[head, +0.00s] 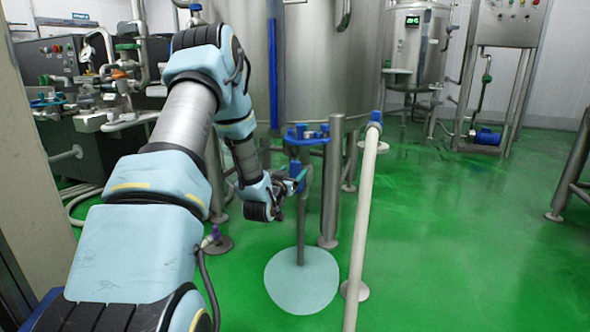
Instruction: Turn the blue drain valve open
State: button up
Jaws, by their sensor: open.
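The blue drain valve (309,138) is at the lower front of the large steel tank, near the picture's middle. Its blue body and handle spread sideways, with small fittings on top. A grey pipe (301,230) runs down below it to the floor. My gripper (298,185) is open beside that pipe, below the blue valve and slightly left of it. The fingers are small and partly merge with blue parts behind them. I cannot tell whether they touch the valve or pipe.
The steel tank (325,70) stands behind on metal legs. A pale blue patch (303,290) lies on the green floor below the valve. A pale upright pole (362,210) stands close to the right. Machinery (75,80) fills the left; floor at right is open.

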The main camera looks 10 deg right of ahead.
jog(key=p+v, duration=0.1)
jog(key=v, duration=0.6)
jog(key=shift+s, duration=0.3)
jog(key=shift+a, duration=0.2)
jog(key=s+a+n+g+y, duration=0.2)
jog(key=s+a+g+y, duration=0.55)
jog(key=s+a, duration=0.2)
jog(key=s+a+r+n+g+y, duration=0.1)
jog(key=s+a+r+g, duration=0.15)
jog(key=s, duration=0.55)
jog(key=s+a+r+n+g, duration=0.1)
jog(key=s+a+n+g, duration=0.2)
jog(key=s, duration=0.6)
notch_tip(320, 180, up, 37)
jog(key=m+g+p, duration=0.1)
jog(key=p, duration=3.6)
jog(key=shift+w+a+m, duration=0.25)
jog(key=shift+w+m, duration=0.05)
